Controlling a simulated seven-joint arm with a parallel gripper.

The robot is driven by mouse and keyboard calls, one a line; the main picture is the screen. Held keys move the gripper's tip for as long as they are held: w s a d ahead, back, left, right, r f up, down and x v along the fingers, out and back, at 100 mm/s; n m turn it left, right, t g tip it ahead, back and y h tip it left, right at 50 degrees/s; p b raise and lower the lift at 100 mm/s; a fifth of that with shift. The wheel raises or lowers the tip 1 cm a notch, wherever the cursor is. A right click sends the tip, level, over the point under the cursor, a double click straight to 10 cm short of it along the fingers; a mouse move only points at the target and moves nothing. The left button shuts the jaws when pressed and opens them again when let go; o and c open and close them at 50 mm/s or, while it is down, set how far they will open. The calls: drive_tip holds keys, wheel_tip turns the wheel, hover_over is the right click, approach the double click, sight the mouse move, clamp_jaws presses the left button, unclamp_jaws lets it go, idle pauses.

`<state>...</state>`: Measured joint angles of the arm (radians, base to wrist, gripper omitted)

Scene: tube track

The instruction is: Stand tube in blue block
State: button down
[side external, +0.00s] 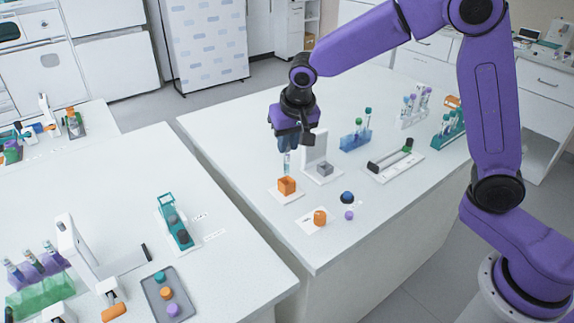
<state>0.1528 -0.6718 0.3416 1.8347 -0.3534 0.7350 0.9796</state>
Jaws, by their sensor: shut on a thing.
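My gripper (288,143) is shut on a slim clear tube (287,163) with a bluish tint, and points down. The tube hangs upright just above an orange block (286,187) on a white plate; I cannot tell whether its lower end touches or enters the block. The tube's top is hidden between the fingers. A dark blue round piece (347,197) lies at the front right.
A grey block (325,169) on a white stand is close right of the tube. An orange cap-like piece (320,217) and a purple ball (349,215) lie in front. The bench's left part is clear.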

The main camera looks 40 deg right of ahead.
drive_tip(key=shift+w+a+r+m, duration=0.1)
drive_tip(key=shift+w+r+m, duration=0.05)
drive_tip(key=shift+r+m, duration=0.2)
wheel_tip(320, 180, up, 5)
drive_tip(key=m+h, duration=0.1)
drive_tip(key=m, duration=0.3)
drive_tip(key=shift+w+a+r+m+g+h, duration=0.1)
drive_tip(key=shift+a+r+m+g+h, duration=0.1)
drive_tip(key=shift+m+g+h, duration=0.15)
drive_tip(key=shift+d+r+m, duration=0.1)
drive_tip(key=shift+r+m, duration=0.2)
drive_tip(key=shift+r, duration=0.1)
drive_tip(key=shift+w+d, duration=1.2)
drive_tip(key=shift+d, duration=5.55)
drive_tip(key=shift+w+d, duration=1.15)
drive_tip(key=shift+d, duration=5.55)
wheel_tip(320, 180, down, 6)
drive_tip(key=shift+f, duration=0.25)
drive_tip(key=shift+f, duration=0.25)
drive_tip(key=shift+f, duration=0.35)
drive_tip(key=shift+f, duration=0.55)
